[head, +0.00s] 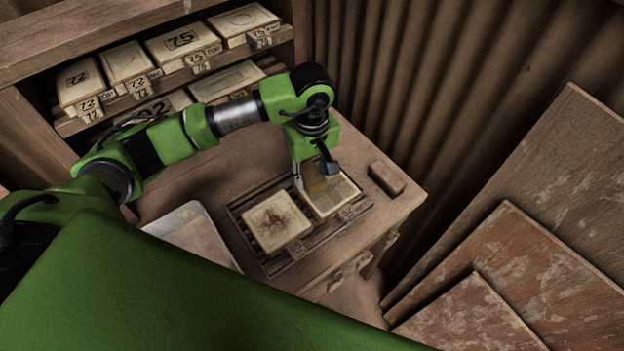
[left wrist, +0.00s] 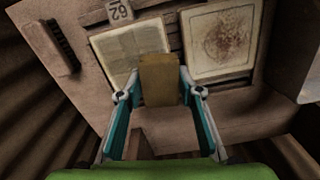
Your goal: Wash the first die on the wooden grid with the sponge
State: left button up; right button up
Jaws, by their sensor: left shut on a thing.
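The wooden grid (head: 272,264) lies on the table and carries two pale square dies. The left die (head: 275,222) has a dark brown stain on its face; it also shows in the left wrist view (left wrist: 222,42). The right die (head: 342,198) has a face of square panels and shows in the left wrist view (left wrist: 128,46). My left gripper (head: 312,180) is shut on a tan sponge (left wrist: 158,80). The sponge is at the right die, over its edge; I cannot tell whether it touches. My right gripper is not in view.
A dark brush-like block (head: 387,178) lies at the table's right corner. A metal tray (head: 196,236) is left of the grid. Shelves (head: 90,122) with several numbered dies stand at the back left. Flat boards (head: 540,240) lean at the right.

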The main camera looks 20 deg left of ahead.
pick_arm(q)
jog(key=shift+r+p, duration=0.45)
jog(key=shift+r, duration=1)
